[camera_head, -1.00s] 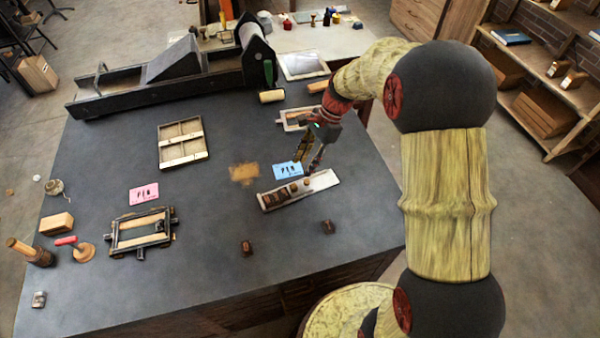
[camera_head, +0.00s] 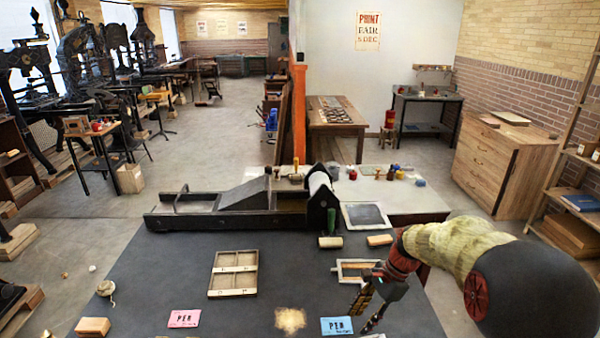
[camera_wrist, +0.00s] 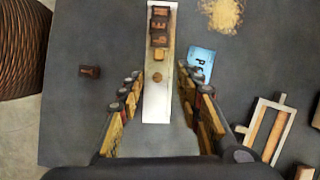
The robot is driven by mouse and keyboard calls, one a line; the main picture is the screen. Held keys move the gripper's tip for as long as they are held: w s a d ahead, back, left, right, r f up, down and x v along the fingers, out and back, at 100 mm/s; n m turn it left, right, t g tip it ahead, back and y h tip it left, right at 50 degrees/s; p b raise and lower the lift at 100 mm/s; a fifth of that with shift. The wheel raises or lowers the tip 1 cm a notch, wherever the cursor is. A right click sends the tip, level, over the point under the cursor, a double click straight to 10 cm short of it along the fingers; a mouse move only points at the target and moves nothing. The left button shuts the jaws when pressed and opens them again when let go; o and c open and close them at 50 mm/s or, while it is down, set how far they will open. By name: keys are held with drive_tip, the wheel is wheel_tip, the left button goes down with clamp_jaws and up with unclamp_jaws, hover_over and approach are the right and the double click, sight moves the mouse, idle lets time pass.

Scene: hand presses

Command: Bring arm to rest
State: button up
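My gripper (camera_head: 364,314) hangs over the right part of the dark table (camera_head: 150,270), just right of the blue card (camera_head: 337,326). In the wrist view its two fingers (camera_wrist: 160,85) stand wide apart with nothing held between them. Below and beyond them lies a pale tray (camera_wrist: 157,100) with a few dark type blocks (camera_wrist: 160,25) and a small round piece. The blue card also shows in the wrist view (camera_wrist: 201,62), right of the tray. My arm reaches in from the right in the head view.
A wooden frame (camera_head: 233,268), pink card (camera_head: 184,318) and tan patch (camera_head: 290,319) are on the table. A press bed with roller (camera_head: 320,205) stands at the back. A small frame (camera_head: 350,270) is close behind my gripper. A dark block (camera_wrist: 90,72) lies left of the tray.

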drive_tip(key=s+r+n+t+h+b, duration=0.2)
drive_tip(key=s+r+n, duration=0.5)
drive_tip(key=s, duration=0.5)
drive_tip(key=s+r+n+t+h+b, duration=0.2)
drive_tip(key=s+r+n+t, duration=0.2)
drive_tip(key=s+r+n, duration=0.3)
drive_tip(key=s+n, duration=0.1)
drive_tip(key=s, duration=0.4)
drive_tip(key=shift+s+a+r+b, duration=0.2)
drive_tip(key=shift+s+a+b, duration=0.1)
drive_tip(key=shift+s+b, duration=0.05)
drive_tip(key=shift+r, duration=0.1)
idle(1.1)
